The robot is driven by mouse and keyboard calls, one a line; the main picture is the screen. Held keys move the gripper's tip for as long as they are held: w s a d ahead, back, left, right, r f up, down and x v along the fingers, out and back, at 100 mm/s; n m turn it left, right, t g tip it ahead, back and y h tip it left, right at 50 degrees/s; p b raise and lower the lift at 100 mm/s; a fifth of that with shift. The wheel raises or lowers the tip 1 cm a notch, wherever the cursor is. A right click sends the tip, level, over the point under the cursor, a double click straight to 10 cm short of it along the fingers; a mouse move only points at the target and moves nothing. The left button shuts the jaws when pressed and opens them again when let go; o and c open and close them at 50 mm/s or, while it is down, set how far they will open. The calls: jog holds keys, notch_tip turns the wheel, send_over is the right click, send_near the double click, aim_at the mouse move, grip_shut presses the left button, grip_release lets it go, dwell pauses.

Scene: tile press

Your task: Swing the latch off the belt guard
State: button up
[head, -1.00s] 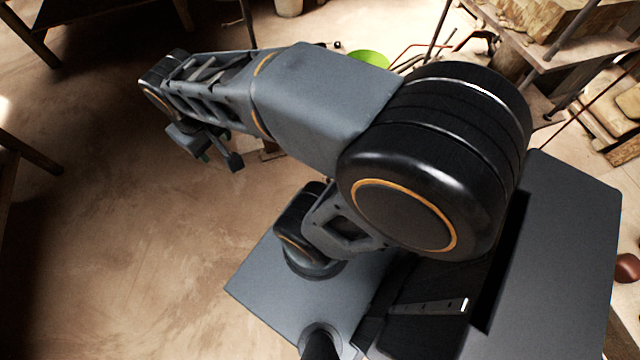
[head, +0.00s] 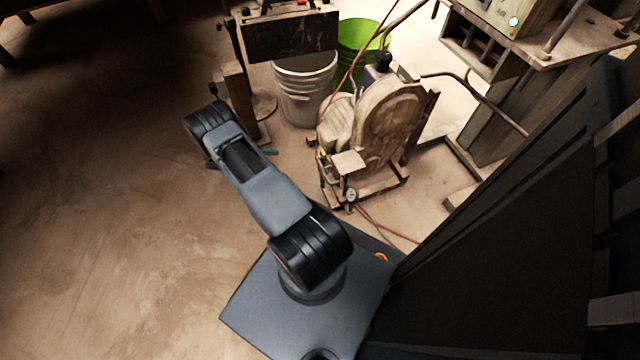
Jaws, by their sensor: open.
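A machine with a rounded, dusty beige cover, which looks like the belt guard (head: 397,118), stands right of the picture's middle in the head view. I cannot make out the latch on it. My arm reaches from below the machine toward the upper left, and its wrist end is left of the machine, well apart from it. My gripper's fingers are hidden behind the wrist and forearm.
A grey-white bucket (head: 306,95) and a green bucket (head: 362,38) stand behind the machine. A red hose (head: 395,232) runs along the floor. A workbench stands at upper right. The floor at left is open.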

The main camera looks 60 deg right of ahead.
notch_tip(320, 180, down, 8)
jog(key=s+d+g+h+b, duration=0.1)
jog(key=s+d+b, duration=0.1)
jog(key=s, duration=0.1)
jog(key=b+x, duration=0.2)
jog(key=x, duration=1)
jog(key=shift+s+r, duration=0.15)
jog(key=shift+s, duration=0.3)
jog(key=shift+d, duration=0.1)
jog(key=shift+c, duration=0.5)
grip_shut()
